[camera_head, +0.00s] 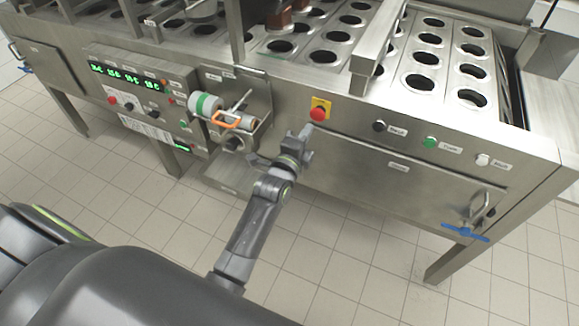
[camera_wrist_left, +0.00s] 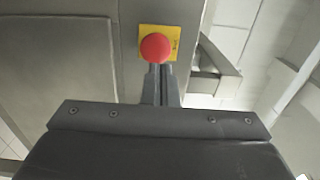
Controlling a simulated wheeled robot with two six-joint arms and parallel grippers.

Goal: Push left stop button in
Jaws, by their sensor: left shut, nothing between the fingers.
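The red mushroom stop button (camera_head: 318,114) sits on a yellow plate on the machine's front edge, below the cup holes. It also shows in the left wrist view (camera_wrist_left: 156,47), near the top middle, standing out from its yellow plate (camera_wrist_left: 175,34). My left gripper (camera_head: 307,130) is shut and empty, with its tips just below the button in the head view. In the wrist view its fingers (camera_wrist_left: 160,80) point at the button, and the button's lower edge is next to the tips. I cannot tell whether they touch. My right gripper is not in view.
Black (camera_head: 379,126), green (camera_head: 431,142) and white (camera_head: 482,160) buttons line the front edge to the right. An orange handle (camera_head: 227,121) and a roll (camera_head: 205,105) stick out left of my gripper. A control panel (camera_head: 140,100) is farther left. Open tiled floor lies below.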

